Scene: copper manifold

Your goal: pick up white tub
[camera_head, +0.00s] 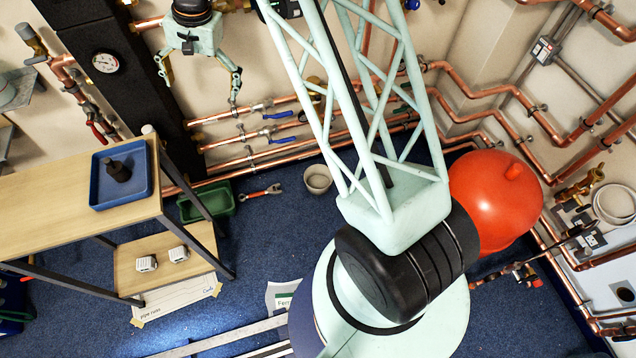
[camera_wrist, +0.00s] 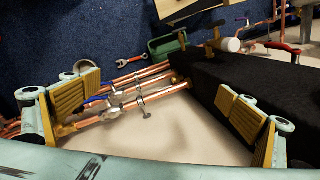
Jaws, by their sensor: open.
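The white tub (camera_head: 318,179) is a small, round, open-topped, off-white vessel. It stands on the blue floor near the wall pipes in the head view. In the wrist view, a pale round rim (camera_wrist: 84,66) behind the left finger looks like the tub, partly hidden by that finger. My gripper (camera_head: 200,82) is at the upper left of the head view, in front of the wall pipes and beside the black column. It is apart from the tub, which is lower and to the right. In the wrist view my gripper (camera_wrist: 160,100) has its padded fingers wide apart, with nothing between them.
A red wrench (camera_head: 260,192) and a green bin (camera_head: 208,202) lie left of the tub. Copper pipes (camera_head: 300,152) run along the wall behind it. A wooden table (camera_head: 80,200) with a blue tray (camera_head: 92,190) stands left. A red tank (camera_head: 494,200) is at right.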

